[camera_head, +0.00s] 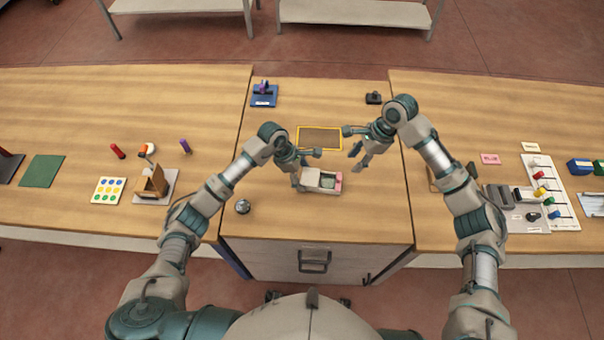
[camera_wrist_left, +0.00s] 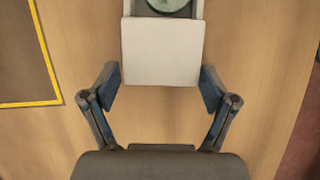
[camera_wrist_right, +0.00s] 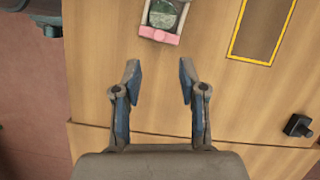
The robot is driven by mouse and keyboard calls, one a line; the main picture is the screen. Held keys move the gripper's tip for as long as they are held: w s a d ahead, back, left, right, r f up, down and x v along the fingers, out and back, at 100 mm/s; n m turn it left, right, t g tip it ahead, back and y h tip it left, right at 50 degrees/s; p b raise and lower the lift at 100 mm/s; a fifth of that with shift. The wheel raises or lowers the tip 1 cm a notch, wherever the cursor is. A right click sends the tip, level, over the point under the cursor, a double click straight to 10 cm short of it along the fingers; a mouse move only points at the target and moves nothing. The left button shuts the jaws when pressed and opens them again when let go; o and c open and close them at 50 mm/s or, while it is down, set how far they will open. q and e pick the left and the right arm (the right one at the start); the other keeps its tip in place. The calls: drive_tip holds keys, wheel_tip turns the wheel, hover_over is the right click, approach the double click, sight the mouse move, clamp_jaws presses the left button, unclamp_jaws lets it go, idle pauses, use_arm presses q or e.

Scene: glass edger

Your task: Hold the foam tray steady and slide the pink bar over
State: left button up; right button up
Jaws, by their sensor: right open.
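The foam tray (camera_head: 309,183) is a pale box on the table's middle section, with a dark greenish round piece in its recess. The tray also shows in the left wrist view (camera_wrist_left: 162,52). The pink bar (camera_head: 339,182) lies across the tray's right end and shows in the right wrist view (camera_wrist_right: 159,36). My left gripper (camera_wrist_left: 160,80) is open, its fingers either side of the tray's plain end; contact is unclear. It also shows in the head view (camera_head: 306,164). My right gripper (camera_wrist_right: 160,75) is open and empty, apart from the bar, above and right of it in the head view (camera_head: 352,147).
A yellow-framed dark panel (camera_head: 320,138) lies behind the tray. A small round metal object (camera_head: 242,206) sits at front left, and a small black object (camera_head: 374,98) at the back. The wood right of the tray is clear.

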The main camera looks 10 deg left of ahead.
use_arm(q)
drive_tip(key=c, duration=0.6)
use_arm(e)
drive_tip(key=shift+s+f, duration=0.1)
drive_tip(key=shift+f, duration=0.05)
drive_tip(key=c, duration=0.6)
drive_tip(key=s+f+y, duration=0.1)
drive_tip(key=s+a+f+y, duration=0.1)
drive_tip(key=f+y, duration=0.1)
drive_tip(key=shift+s+m+y, duration=0.25)
drive_tip(key=shift+m+y, duration=0.05)
drive_tip(key=shift+m, duration=0.1)
clamp_jaws()
drive_tip(key=s+d+f+m+t+y, duration=0.1)
drive_tip(key=d+m+t+y, duration=0.1)
drive_tip(key=d, duration=0.2)
drive_tip(key=s+d+f+m+t+y, duration=0.1)
drive_tip(key=s+d+m+t, duration=0.1)
drive_tip(key=d+m, duration=0.1)
drive_tip(key=s+d+f+m+t+y, duration=0.2)
drive_tip(key=d+t, duration=0.1)
drive_tip(key=d, duration=0.3)
drive_tip(key=shift+s+y, duration=0.25)
drive_tip(key=shift+y, duration=0.05)
